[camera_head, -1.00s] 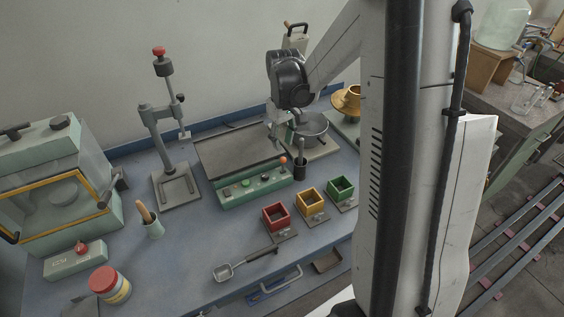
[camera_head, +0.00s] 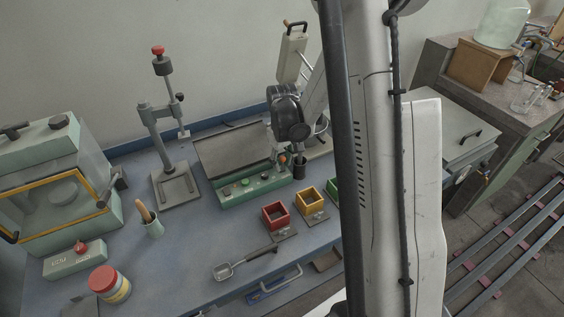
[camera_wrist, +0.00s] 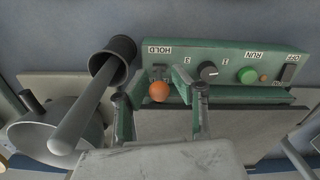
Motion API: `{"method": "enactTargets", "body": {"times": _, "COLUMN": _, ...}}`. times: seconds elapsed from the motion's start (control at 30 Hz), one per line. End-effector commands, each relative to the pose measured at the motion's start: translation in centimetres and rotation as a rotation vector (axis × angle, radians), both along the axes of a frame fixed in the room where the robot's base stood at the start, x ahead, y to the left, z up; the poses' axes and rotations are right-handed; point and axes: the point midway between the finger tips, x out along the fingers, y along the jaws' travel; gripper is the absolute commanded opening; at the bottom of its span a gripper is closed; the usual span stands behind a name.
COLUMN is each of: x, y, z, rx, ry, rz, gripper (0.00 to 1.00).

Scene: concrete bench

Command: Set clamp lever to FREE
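The clamp lever shows as an orange ball knob (camera_wrist: 158,91) at the HOLD end of the green control panel (camera_wrist: 225,62) in the wrist view. The HOLD label appears upside down beside it; I see no FREE label. My gripper (camera_wrist: 161,96) is open, with one finger on each side of the orange knob. I cannot tell whether either finger touches it. In the head view the knob (camera_head: 282,159) sits at the panel's right end, just below my wrist, and the fingers are mostly hidden.
Red (camera_head: 275,215) and yellow (camera_head: 310,203) bins stand in front of the panel. A black dial (camera_wrist: 208,71) and green button (camera_wrist: 248,75) share the panel.

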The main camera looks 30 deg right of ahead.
Motion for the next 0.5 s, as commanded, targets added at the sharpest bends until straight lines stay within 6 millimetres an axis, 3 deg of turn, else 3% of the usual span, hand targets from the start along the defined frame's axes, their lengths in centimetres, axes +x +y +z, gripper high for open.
{"method": "enactTargets", "body": {"times": 0.03, "x": 0.00, "y": 0.00, "z": 0.01, "rx": 0.000, "ry": 0.000, "rz": 0.000, "gripper": 0.20}}
{"method": "enactTargets", "body": {"times": 0.2, "x": 0.00, "y": 0.00, "z": 0.02, "rx": 0.000, "ry": 0.000, "rz": 0.000, "gripper": 0.00}}
{"method": "enactTargets", "body": {"times": 0.5, "x": 0.19, "y": 0.01, "z": -0.19, "rx": 0.003, "ry": 0.028, "rz": 0.001, "gripper": 0.00}}
